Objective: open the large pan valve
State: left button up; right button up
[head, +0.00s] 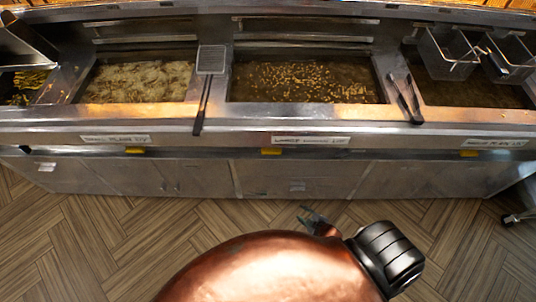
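The large pan (305,112) is the wide middle vat of the frying range, with dark oil and many small golden pieces in it. Under it, a white label (311,140) is on the front panel. A small yellow valve handle (271,152) sits just below the panel edge, left of that label. My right gripper (312,217) shows only in part beyond my copper-coloured arm, above the floor and short of the range front. It is apart from the handle, and its finger opening cannot be made out. My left gripper is out of view.
Similar yellow handles sit under the left pan (135,150) and right pan (468,153). A skimmer (208,75) and tongs (405,97) lie on the dividers. Wire baskets (450,52) hang at the right. Wooden floor is clear before the cabinets; a caster (512,219) stands at right.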

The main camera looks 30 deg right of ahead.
jog(key=w+d+r+n+t+y+b, duration=0.1)
jog(key=w+r+n+t+b, duration=0.4)
jog(key=w+r, duration=0.7)
jog(key=n+t+y+b, duration=0.2)
jog(key=n+t+y, duration=0.15)
jog(key=n, duration=0.35)
send_near(274, 154)
jog(key=x, duration=0.5)
jog(key=shift+w+r, duration=0.1)
jog(key=x, duration=0.6)
jog(key=shift+w+a, duration=0.1)
jog(key=shift+w, duration=0.15)
jog(key=shift+c, duration=1)
jog(key=c, duration=0.5)
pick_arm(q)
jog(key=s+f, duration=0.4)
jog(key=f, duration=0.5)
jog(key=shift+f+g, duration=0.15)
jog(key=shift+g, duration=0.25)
pick_arm(e)
grip_shut()
pick_arm(q)
jog(key=shift+b, duration=0.3)
